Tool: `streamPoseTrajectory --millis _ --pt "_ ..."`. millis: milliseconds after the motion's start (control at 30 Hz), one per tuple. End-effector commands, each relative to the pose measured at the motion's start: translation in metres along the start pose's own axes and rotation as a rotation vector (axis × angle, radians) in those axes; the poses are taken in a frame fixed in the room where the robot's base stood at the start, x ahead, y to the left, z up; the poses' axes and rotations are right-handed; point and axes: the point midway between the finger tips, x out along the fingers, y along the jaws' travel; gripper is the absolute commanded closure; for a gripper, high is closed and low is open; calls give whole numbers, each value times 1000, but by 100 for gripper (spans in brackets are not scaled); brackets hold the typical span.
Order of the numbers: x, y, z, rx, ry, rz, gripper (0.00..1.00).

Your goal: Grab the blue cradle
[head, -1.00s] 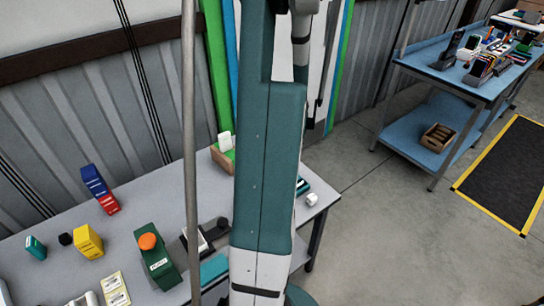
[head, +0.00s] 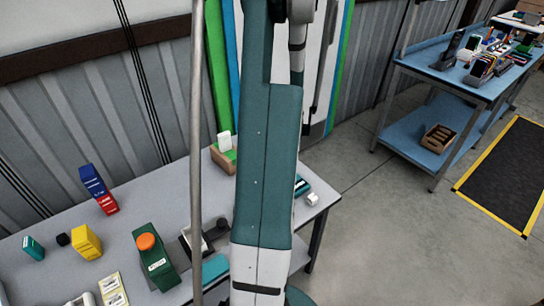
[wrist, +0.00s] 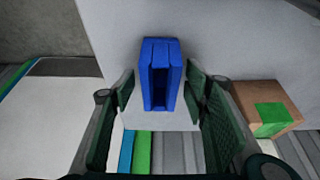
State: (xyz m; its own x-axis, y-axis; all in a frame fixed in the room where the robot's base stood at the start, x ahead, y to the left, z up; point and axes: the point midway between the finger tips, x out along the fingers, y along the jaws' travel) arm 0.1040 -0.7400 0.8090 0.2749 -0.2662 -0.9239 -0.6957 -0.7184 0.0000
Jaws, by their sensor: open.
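The blue cradle (wrist: 161,72) shows in the wrist view as a blue block with a dark upright slot in its middle. It stands on the pale grey table top. My gripper (wrist: 160,90) is open, with one dark green finger to the left of the cradle and one to the right. Gaps show on both sides, so the fingers do not appear to touch it. I cannot tell how far the fingertips are above it. In the head view, neither the cradle nor my gripper can be seen; my arm covers part of the table.
A brown box with a green top (wrist: 262,108) stands right of the gripper in the wrist view. In the head view the table (head: 60,255) also holds a blue and red carton (head: 95,181), a yellow carton (head: 87,243) and a green carton with an orange knob (head: 155,262).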

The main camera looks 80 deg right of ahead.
Motion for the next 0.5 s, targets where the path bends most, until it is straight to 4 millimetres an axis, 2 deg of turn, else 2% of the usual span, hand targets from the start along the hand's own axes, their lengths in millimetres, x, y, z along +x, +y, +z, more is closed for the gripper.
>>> streamPoseTrajectory --millis 133,367,500 --pt "0 0 0 0 0 0 56" --pt "0 0 0 0 0 0 86" --pt "0 0 0 0 0 0 86"
